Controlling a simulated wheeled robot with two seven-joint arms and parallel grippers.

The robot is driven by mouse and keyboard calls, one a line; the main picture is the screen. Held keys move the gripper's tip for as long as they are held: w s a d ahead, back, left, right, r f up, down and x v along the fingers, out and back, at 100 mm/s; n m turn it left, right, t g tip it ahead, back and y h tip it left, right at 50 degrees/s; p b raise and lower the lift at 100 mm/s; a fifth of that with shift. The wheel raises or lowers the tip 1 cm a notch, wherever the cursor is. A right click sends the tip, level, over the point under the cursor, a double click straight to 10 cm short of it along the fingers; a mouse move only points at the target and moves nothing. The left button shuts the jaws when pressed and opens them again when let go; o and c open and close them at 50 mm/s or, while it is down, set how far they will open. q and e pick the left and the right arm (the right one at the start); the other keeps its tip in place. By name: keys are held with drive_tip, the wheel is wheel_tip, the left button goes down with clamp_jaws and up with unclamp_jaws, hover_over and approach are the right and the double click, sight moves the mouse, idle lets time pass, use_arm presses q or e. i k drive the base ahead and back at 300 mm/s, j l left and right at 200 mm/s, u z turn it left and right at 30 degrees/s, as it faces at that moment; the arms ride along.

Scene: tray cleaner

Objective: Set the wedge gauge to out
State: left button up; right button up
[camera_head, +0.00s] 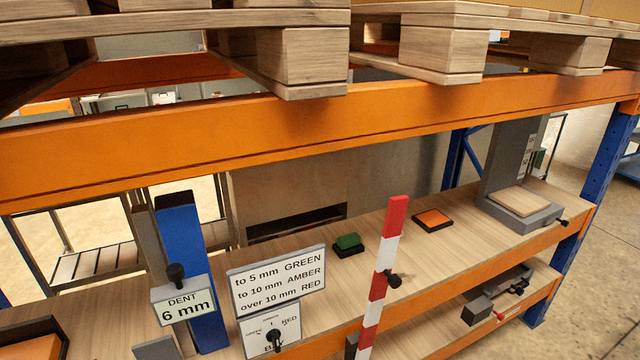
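No part is labelled as the wedge gauge, and I cannot tell for certain which one it is. A sign reading "DENT 6 mm" (184,306) stands in front of a blue upright (187,255), with a black knob (176,273) at its top. A dial (272,336) marked "BAY" sits below a sign (277,281) listing green, amber and red limits. Neither of my grippers is in view.
An orange beam (300,125) and wooden pallets (300,55) cross above the wooden shelf (440,250). A green block (348,242) and an orange pad (433,219) lie on it. A grey stand (510,160) is at right. Grey parts (478,309) sit on the lower shelf.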

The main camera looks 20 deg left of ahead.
sight(176, 301)
drive_tip(key=u, duration=1.45)
